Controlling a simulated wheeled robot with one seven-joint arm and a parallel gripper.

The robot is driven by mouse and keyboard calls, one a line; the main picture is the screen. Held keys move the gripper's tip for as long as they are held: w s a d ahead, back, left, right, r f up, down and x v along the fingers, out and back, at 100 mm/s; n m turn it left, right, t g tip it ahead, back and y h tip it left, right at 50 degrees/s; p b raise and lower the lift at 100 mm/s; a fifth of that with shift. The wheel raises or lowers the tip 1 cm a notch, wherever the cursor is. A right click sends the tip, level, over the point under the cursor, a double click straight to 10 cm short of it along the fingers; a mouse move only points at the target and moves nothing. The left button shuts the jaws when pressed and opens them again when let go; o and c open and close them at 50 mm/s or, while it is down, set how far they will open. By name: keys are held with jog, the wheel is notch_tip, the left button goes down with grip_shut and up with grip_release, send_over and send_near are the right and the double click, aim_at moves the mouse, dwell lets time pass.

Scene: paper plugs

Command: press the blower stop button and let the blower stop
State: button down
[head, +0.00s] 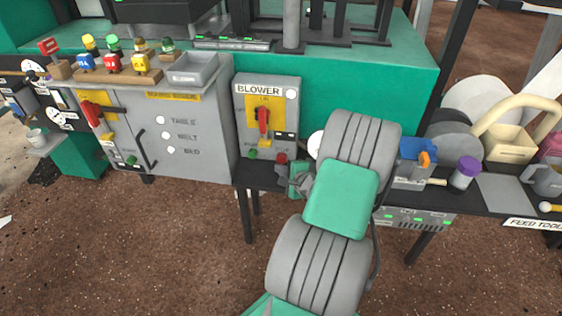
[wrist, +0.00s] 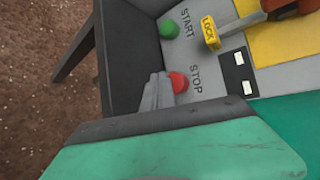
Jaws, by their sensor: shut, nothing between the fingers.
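The grey blower box (head: 284,94) carries a red and yellow switch (head: 263,118), a green start button (head: 251,153) and a red stop button (head: 281,158). In the wrist view, the red stop button (wrist: 180,82) is beside the word STOP, and the green start button (wrist: 168,28) is above it. My gripper (wrist: 160,78) is shut and empty, its tips right at the left side of the stop button. I cannot tell whether they touch or press it. In the head view, my gripper (head: 284,171) is just below the stop button, partly hidden by my arm.
A yellow LOCK tag (wrist: 210,32) is near the start button. Left of the blower box is a larger grey cabinet (head: 205,130) with a black handle. A shelf on the right holds a purple-lidded jar (head: 466,172) and a cream basket (head: 507,143).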

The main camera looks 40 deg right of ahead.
aim_at(279, 188)
dwell(0.5)
jog(key=shift+w+d, duration=0.2)
jog(key=shift+d, duration=0.15)
jog(key=shift+w+d, duration=0.3)
jog(key=shift+d, duration=0.1)
dwell(0.8)
jog(key=shift+s+a, duration=0.1)
jog(key=shift+s+a+p, duration=0.45)
jog(key=shift+a, duration=0.15)
jog(key=shift+s+a+p, duration=0.3)
jog(key=shift+s+a, duration=0.5)
jog(key=shift+a, duration=0.2)
jog(key=shift+s+a+p, duration=0.3)
jog(key=shift+s+a, duration=0.45)
jog(key=shift+a, duration=0.25)
